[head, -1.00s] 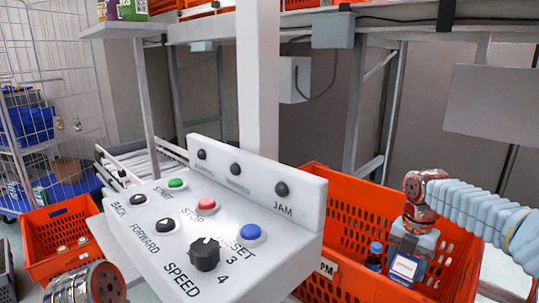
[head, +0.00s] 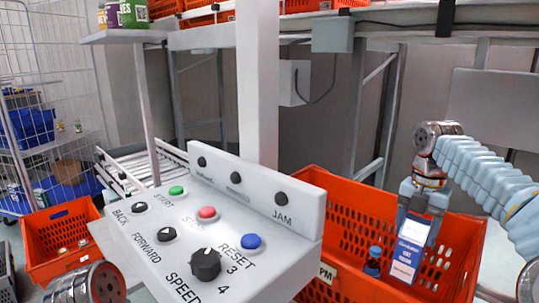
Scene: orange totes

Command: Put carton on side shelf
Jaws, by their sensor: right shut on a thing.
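A blue and white carton (head: 407,250) is held upright in my right gripper (head: 409,196), just inside or above the orange tote (head: 345,207) at the right. The gripper comes down on the carton from above and its fingers are partly hidden by the carton. The side shelf (head: 125,35) is the small grey ledge at the upper left, with a few cans (head: 128,14) on it. Part of my left arm shows at the lower left edge. Its gripper is out of the picture.
A white control panel (head: 215,235) with buttons and a post (head: 258,90) stand between the tote and the ledge. A blue-capped bottle (head: 373,262) stays in the tote. Another orange tote (head: 60,243) and a wire cage trolley (head: 45,110) are at the left.

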